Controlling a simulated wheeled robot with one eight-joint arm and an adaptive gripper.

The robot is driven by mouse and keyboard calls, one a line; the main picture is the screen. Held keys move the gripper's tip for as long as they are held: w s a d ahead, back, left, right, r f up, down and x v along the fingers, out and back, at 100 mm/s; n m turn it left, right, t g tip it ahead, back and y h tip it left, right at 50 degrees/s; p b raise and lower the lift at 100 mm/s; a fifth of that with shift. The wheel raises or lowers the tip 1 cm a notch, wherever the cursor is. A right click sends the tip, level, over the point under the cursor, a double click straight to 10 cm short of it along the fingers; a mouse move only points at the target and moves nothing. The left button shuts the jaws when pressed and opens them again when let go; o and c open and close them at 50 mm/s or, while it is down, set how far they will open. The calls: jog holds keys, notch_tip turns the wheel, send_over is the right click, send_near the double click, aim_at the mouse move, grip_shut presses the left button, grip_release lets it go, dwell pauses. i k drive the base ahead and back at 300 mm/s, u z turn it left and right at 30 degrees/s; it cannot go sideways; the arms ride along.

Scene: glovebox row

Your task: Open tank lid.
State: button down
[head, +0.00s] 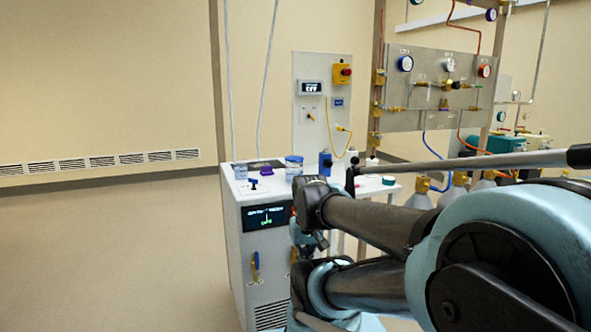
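A white cabinet (236,238) with a dark display (265,217) on its front stands left of my arm. It may be the tank unit. On its top a dark flat patch (262,164) shows near the back, possibly the lid; it is too small to tell whether it is open or shut. My arm crosses the right half of the head view and hides part of the cabinet's right side. I cannot make out my gripper's fingers.
Jars (293,168) and a blue bottle (325,162) stand on the cabinet and bench top. A gauge panel (432,85) with pipes and gas cylinders (451,196) is at the right. A wall panel (322,95) holds a red button. The floor (110,250) at left is clear.

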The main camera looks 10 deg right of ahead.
aim_at(293, 158)
jog(key=z, duration=1.45)
jog(key=k, duration=1.45)
jog(key=u, duration=1.6)
jog(key=i, duration=1.05)
